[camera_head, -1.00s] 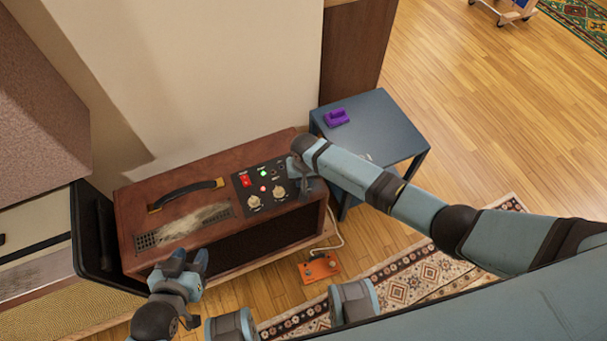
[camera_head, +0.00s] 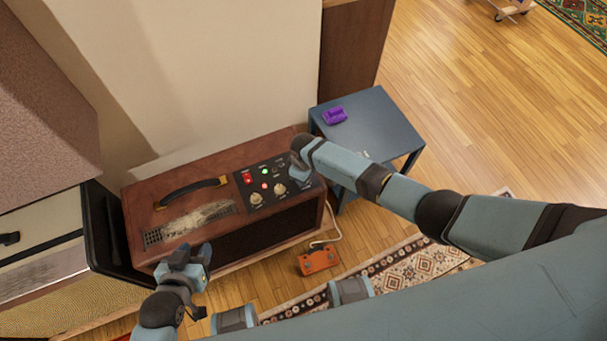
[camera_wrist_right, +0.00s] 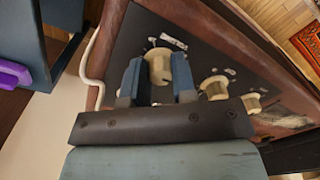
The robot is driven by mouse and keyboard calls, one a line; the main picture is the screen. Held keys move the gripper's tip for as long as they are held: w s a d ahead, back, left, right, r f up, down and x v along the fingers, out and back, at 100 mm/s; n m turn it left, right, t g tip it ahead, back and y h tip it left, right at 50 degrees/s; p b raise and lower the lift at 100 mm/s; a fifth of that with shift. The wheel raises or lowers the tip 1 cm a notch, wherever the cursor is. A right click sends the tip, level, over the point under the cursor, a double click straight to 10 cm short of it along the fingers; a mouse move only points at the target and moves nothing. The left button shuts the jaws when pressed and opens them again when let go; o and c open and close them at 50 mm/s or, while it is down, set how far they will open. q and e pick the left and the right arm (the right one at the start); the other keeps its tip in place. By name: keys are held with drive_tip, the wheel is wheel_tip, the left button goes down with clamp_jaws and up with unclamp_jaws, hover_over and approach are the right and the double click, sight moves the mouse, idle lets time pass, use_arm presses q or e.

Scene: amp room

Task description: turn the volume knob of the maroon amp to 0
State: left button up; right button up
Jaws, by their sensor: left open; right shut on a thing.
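The maroon amp (camera_head: 145,195) stands against the wall in the head view, with a black control panel (camera_head: 258,172) at its right end. Two cream knobs show there, a left one (camera_head: 256,199) and a middle one (camera_head: 280,188). My right gripper (camera_head: 299,172) is at the panel's right end and hides what it holds. In the right wrist view my right gripper (camera_wrist_right: 158,82) is shut on a cream knob (camera_wrist_right: 158,66), fingers on both sides. I cannot read its label or setting. My left gripper (camera_head: 190,258) is open and empty by the amp's front left corner.
A blue-grey side table (camera_head: 370,125) with a purple object (camera_head: 335,116) stands right of the amp. An orange pedal (camera_head: 319,259) lies on the floor in front, near a patterned rug (camera_head: 420,266). Another cabinet (camera_head: 40,260) stands close on the left.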

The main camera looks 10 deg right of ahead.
drive_tip(key=n, duration=0.5)
drive_tip(key=shift+n, duration=1.7)
drive_tip(key=o, duration=0.9)
